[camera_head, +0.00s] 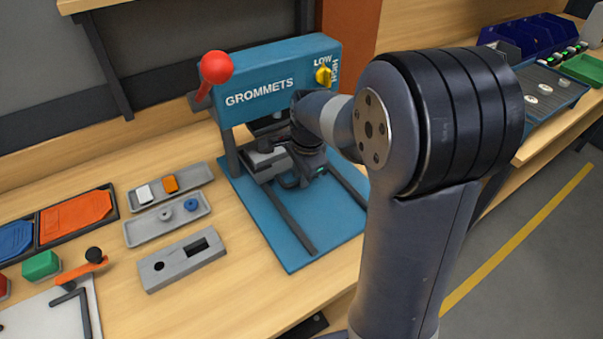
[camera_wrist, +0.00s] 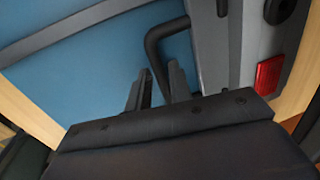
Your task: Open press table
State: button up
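The blue grommet press (camera_head: 285,75) stands on the bench with its red-knobbed lever raised. Its grey press table (camera_head: 262,165) sits on dark rails beneath the press head, at the rear of the blue base plate (camera_head: 290,245). In the wrist view the grey table (camera_wrist: 225,60) shows at the right, with a dark bent handle (camera_wrist: 155,45). My gripper (camera_head: 300,178) is low, at the table's front right, partly hidden by my arm. In the wrist view my gripper's fingers (camera_wrist: 159,75) stand apart, with one leg of the handle between them. A gap shows; firm contact cannot be seen.
Grey trays (camera_head: 168,218) with small parts and a grey block (camera_head: 182,262) with openings lie left of the press. Orange and blue pads (camera_head: 75,215) lie farther left. The front of the rails is clear. A blue tray (camera_head: 550,90) is at the right.

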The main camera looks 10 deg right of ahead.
grip_shut()
jog(key=s+d, duration=0.1)
jog(key=s, duration=0.4)
jog(key=s+d, duration=0.2)
jog(key=s, duration=0.3)
jog(key=s+d, duration=0.2)
jog(key=s, duration=0.4)
jog(key=shift+o, duration=1.6)
grip_release()
